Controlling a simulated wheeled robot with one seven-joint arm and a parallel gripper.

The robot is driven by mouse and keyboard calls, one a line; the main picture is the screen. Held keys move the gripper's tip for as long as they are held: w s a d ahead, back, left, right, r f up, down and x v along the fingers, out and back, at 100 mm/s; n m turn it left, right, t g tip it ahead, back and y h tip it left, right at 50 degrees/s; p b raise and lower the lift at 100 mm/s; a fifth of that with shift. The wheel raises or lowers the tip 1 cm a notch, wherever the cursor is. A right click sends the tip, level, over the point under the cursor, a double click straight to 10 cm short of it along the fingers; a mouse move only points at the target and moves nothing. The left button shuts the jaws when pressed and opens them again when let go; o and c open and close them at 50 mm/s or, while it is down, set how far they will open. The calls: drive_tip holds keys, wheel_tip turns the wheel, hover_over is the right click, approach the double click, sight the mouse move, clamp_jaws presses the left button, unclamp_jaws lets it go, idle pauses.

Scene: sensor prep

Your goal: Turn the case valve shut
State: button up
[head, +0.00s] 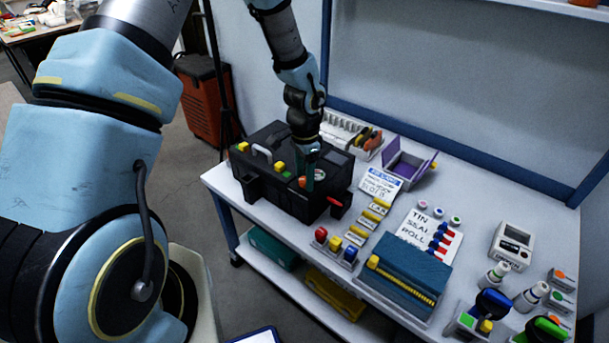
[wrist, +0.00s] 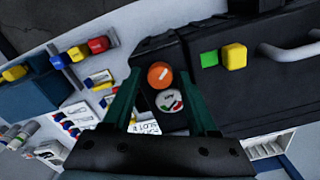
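The black case (head: 275,195) stands on the white table, with a grey handle, yellow and green parts and a red piece at its front right edge. In the wrist view, a round orange knob (wrist: 160,75) on the case (wrist: 255,85) looks like the valve. A round pale dial (wrist: 168,101) with red and green marks lies beside it. My gripper (wrist: 159,73) is open, its two green fingers on either side of the knob. Whether they touch it cannot be told. In the head view my gripper (head: 312,172) reaches down over the case and partly hides the knob (head: 301,182).
Red, yellow and blue blocks (head: 335,245) stand right of the case. A blue box (head: 408,275), a purple open box (head: 408,168) and a white device (head: 512,245) share the table. A tray of tools (head: 350,130) lies behind the case.

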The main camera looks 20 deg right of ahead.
sight(304, 179)
drive_tip(key=shift+o, duration=0.5)
wheel_tip(304, 179, up, 11)
drive_tip(key=shift+b, duration=0.45)
drive_tip(key=shift+f, duration=0.1)
drive_tip(key=s+a+r+n, duration=0.1)
drive_tip(key=a+r+n, duration=0.2)
drive_tip(key=a, duration=0.7)
drive_tip(key=s+a+r+n+t+p, duration=0.1)
drive_tip(key=a+r+n, duration=0.2)
drive_tip(key=a+n, duration=0.4)
drive_tip(key=s+a+r+n, duration=0.1)
drive_tip(key=a+r+n, duration=0.2)
drive_tip(key=a, duration=0.9)
drive_tip(key=n, duration=0.2)
drive_tip(key=shift+s+a+n+t, duration=0.3)
drive_tip(key=shift+s+a+n, duration=0.05)
drive_tip(key=shift+a+n, duration=0.05)
